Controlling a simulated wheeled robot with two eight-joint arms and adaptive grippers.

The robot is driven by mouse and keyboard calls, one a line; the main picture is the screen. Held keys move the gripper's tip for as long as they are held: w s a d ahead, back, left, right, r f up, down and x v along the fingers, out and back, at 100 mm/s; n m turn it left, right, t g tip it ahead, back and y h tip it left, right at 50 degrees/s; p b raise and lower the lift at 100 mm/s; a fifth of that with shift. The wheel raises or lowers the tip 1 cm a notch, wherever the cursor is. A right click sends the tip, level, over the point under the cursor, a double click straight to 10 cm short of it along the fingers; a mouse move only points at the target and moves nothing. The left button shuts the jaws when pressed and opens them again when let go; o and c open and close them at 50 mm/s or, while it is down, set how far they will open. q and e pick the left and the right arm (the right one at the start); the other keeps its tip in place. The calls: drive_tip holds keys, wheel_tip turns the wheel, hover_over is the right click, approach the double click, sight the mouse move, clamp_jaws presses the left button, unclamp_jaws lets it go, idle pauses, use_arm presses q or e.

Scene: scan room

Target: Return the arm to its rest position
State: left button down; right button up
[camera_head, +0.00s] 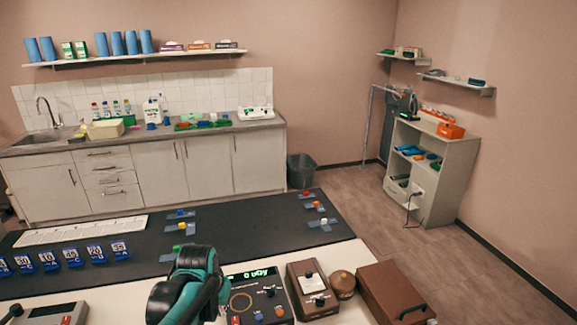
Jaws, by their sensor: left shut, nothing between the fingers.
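My left arm, teal and black, comes up from the bottom edge, left of centre. Its end, with the left gripper (197,258), is over the near edge of the dark bench mat (245,222). The gripper is shut with nothing in it; its fingertips are hard to make out. My right gripper is out of view.
Right of my arm stand a device with a green display (258,290), a brown box with dials (312,290), a round brown container (342,284) and a brown case (392,292). Blue numbered cards (72,257) lie left. Open floor (375,205) is beyond.

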use_arm(q)
drive_tip(key=s+f+n+t+b, duration=0.1)
drive_tip(key=s+f+t+b, duration=0.2)
drive_tip(key=s, duration=1.2)
drive_tip(key=shift+s+f+n+t+b, duration=0.15)
drive_tip(key=shift+s+n+t+b, duration=0.15)
drive_tip(key=shift+t+b, duration=0.35)
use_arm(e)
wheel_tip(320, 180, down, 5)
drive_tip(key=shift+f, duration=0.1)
use_arm(q)
drive_tip(key=shift+w+g, duration=0.1)
drive_tip(key=shift+g, duration=0.15)
drive_tip(key=w+r+n+g+p, duration=0.1)
drive_tip(key=w+r+n+g, duration=0.1)
drive_tip(key=w+r+n, duration=0.3)
drive_tip(key=w+f+n+g+p, duration=0.1)
drive_tip(key=w+f+n+g, duration=0.1)
drive_tip(key=w+n, duration=0.6)
drive_tip(key=w+f+n+g+p, duration=0.2)
drive_tip(key=w+n+g, duration=0.1)
drive_tip(key=w+n, duration=0.5)
drive_tip(key=w+d, duration=0.1)
drive_tip(key=w, duration=0.1)
drive_tip(key=shift+w+f, duration=0.15)
drive_tip(key=shift+w, duration=0.15)
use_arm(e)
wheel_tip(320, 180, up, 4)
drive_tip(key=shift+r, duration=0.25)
